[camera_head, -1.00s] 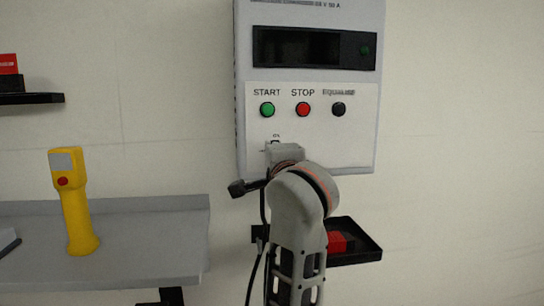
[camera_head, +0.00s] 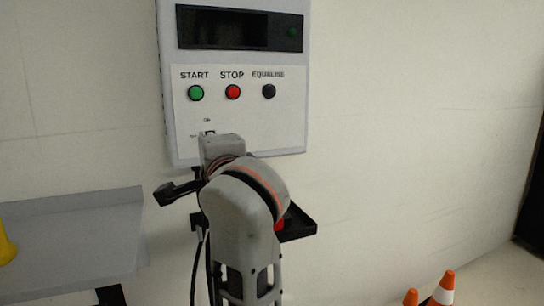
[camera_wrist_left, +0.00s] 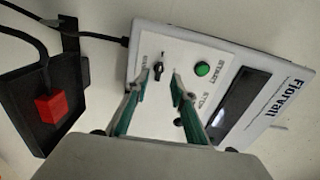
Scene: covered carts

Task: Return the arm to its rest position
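My left arm rises from the bottom of the head view, and its wrist is in front of the lower part of the grey wall panel (camera_head: 290,125). The arm hides the fingertips there. In the left wrist view my left gripper (camera_wrist_left: 160,80) is open, its two green-edged fingers apart and pointing at the panel face. A small black rotary switch (camera_wrist_left: 157,70) appears between the fingertips; I cannot tell whether they touch it. The green START button (camera_head: 195,93) and red STOP button (camera_head: 233,92) are above the wrist. My right gripper is not in view.
A black wall tray (camera_head: 300,226) is just right of my arm; a red block (camera_wrist_left: 53,106) lies in it. A grey shelf (camera_head: 80,235) is at left, with part of a yellow device (camera_head: 5,245). Orange-white cones (camera_head: 445,288) stand lower right. A cable hangs beside the arm.

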